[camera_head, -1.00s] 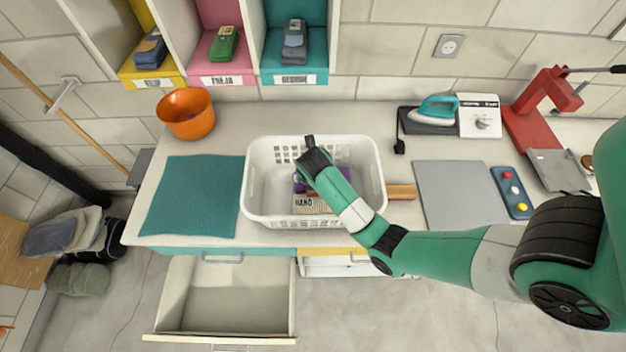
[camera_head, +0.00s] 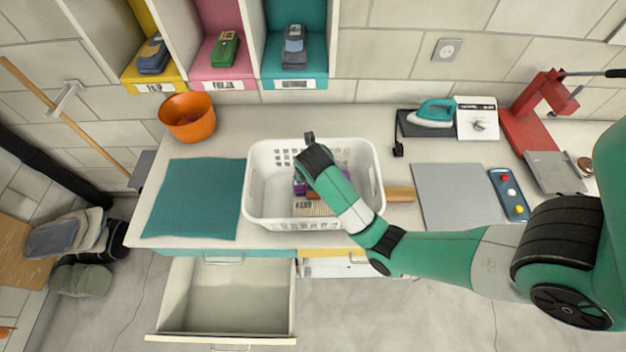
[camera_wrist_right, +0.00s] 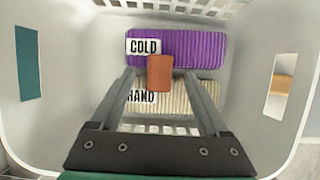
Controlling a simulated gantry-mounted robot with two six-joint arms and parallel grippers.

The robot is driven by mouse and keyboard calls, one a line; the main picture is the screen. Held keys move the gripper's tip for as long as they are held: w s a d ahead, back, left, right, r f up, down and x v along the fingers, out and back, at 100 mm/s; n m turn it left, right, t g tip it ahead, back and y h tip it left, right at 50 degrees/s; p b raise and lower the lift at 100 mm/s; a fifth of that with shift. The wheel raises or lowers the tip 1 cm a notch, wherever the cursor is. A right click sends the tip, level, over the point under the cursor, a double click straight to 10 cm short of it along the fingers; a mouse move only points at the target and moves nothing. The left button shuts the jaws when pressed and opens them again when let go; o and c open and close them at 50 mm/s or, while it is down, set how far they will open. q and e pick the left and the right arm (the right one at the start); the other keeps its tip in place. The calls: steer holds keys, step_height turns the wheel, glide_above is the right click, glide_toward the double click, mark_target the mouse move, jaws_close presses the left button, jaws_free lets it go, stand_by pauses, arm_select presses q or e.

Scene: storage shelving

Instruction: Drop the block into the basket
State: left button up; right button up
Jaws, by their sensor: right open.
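The white basket (camera_head: 262,212) stands on the worktop in the head view, and its wall also shows in the right wrist view (camera_wrist_right: 60,110). The orange-brown block (camera_wrist_right: 160,72) lies inside it, across a purple striped bundle labelled COLD (camera_wrist_right: 195,48) and a beige striped bundle labelled HAND (camera_wrist_right: 170,95). My right gripper (camera_wrist_right: 160,75) is open above the basket's inside, one finger on each side of the block with gaps between. In the head view my right wrist hides most of the block and the fingers. My left gripper is not in view.
A wooden bar (camera_head: 400,194) lies right of the basket, by a grey mat (camera_head: 450,195). A teal mat (camera_head: 190,200) and orange bucket (camera_head: 188,118) are to the left. A drawer (camera_head: 222,300) stands open in front. An iron (camera_head: 434,113) is at the back right.

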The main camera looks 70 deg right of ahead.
steer(key=p+v, duration=0.6)
steer(key=v, duration=0.2)
steer(key=shift+a+r, duration=0.1)
